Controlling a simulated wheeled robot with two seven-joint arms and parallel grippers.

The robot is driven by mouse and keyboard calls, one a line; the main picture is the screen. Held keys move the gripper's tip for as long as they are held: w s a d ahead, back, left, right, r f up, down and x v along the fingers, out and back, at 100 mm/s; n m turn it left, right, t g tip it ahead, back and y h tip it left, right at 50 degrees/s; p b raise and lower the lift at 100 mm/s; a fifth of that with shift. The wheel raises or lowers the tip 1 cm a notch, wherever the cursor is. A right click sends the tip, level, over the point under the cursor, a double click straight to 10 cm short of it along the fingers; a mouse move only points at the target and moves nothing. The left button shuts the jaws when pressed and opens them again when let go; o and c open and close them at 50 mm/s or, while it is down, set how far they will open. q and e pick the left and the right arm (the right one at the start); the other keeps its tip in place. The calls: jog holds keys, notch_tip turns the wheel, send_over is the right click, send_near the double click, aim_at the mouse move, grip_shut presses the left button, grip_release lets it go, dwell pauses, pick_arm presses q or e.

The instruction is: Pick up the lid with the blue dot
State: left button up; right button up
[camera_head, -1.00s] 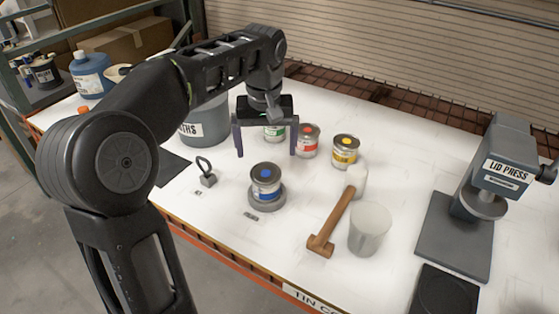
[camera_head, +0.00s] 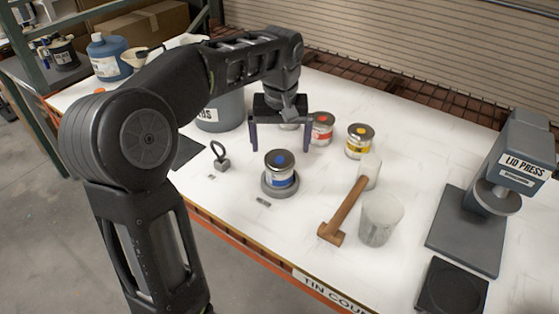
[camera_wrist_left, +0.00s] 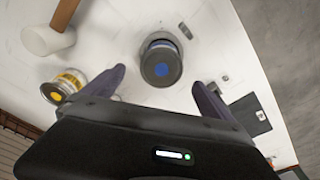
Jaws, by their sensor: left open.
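The lid with the blue dot (camera_head: 280,159) sits on top of a small tin with a blue label (camera_head: 281,177). The tin stands on a round grey base on the white table. In the left wrist view the dark lid (camera_wrist_left: 160,63) lies ahead, roughly between my fingertips. My left gripper (camera_head: 280,148) is open and empty, its fingers pointing down, just behind and above the tin. It appears apart from the lid. It also shows in the left wrist view (camera_wrist_left: 158,82). My right gripper is in neither view.
A red tin (camera_head: 321,130) and a yellow tin (camera_head: 359,142) stand behind. A mallet (camera_head: 345,208) and a clear cup (camera_head: 380,220) are to the right. A grey weight with a ring (camera_head: 221,160) is to the left. The lid press (camera_head: 490,205) stands far right.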

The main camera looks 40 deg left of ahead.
aim_at(279, 160)
pick_arm(q)
jog(key=f, duration=0.2)
jog(key=f+p, duration=0.1)
jog(key=f, duration=0.1)
jog(key=shift+w+a+f, duration=0.15)
jog(key=shift+a+f, duration=0.05)
jog(key=shift+f, duration=0.2)
jog(key=shift+c, duration=0.3)
jog(key=c, duration=1.4)
